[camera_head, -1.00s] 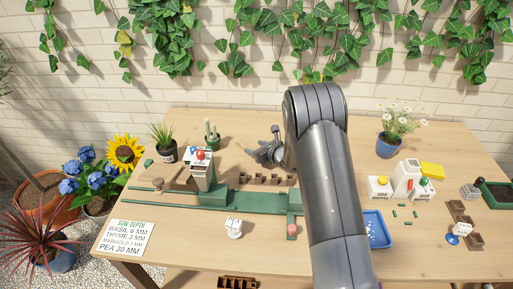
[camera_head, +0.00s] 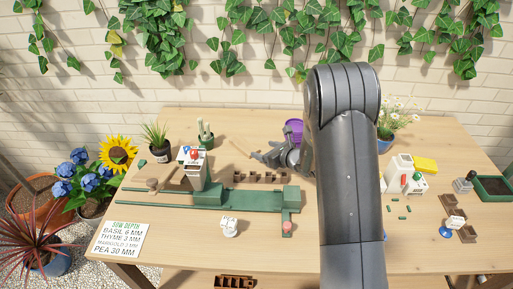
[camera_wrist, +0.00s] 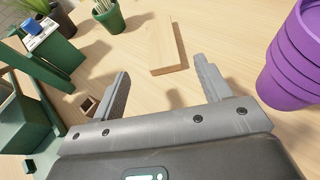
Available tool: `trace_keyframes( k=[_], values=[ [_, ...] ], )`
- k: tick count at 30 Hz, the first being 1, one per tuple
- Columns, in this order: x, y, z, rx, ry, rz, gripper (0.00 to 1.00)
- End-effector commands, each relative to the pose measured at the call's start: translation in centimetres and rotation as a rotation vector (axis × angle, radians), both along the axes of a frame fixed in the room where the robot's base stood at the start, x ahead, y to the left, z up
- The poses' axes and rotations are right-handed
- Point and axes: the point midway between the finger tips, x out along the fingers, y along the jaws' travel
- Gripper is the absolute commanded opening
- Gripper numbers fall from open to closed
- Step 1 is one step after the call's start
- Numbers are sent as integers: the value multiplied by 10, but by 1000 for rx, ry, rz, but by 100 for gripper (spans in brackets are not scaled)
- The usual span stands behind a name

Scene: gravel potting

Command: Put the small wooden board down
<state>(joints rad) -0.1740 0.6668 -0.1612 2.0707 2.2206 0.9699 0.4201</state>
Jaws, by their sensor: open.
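The small wooden board (camera_wrist: 160,45) is a plain pale block in the wrist view. It appears to lie flat on the table, just beyond my fingertips, with its near end facing me. My gripper (camera_wrist: 161,70) is open, its two fingers spread wide with nothing between them. In the head view my gripper (camera_head: 268,156) is low over the back middle of the table. The board (camera_head: 240,147) shows there only as a thin pale strip left of the fingers.
A stack of purple pots (camera_wrist: 293,60) stands close to the right of my gripper. A green pot of labels (camera_wrist: 108,15) is beyond at left. The green seeding device (camera_head: 240,198) and a row of brown cells (camera_head: 262,177) lie in front. Open tabletop surrounds the board.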

Motion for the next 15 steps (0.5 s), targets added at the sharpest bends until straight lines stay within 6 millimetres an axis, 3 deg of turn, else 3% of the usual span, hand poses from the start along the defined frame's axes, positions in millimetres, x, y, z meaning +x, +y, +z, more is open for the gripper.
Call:
trace_keyframes(
  k=[6,11,15],
  values=[
    [-16,-16,9,1,-1,0,70],
    [-18,-18,11,0,-1,3,70],
    [-26,-12,29,-26,-34,60,70]
  ],
)
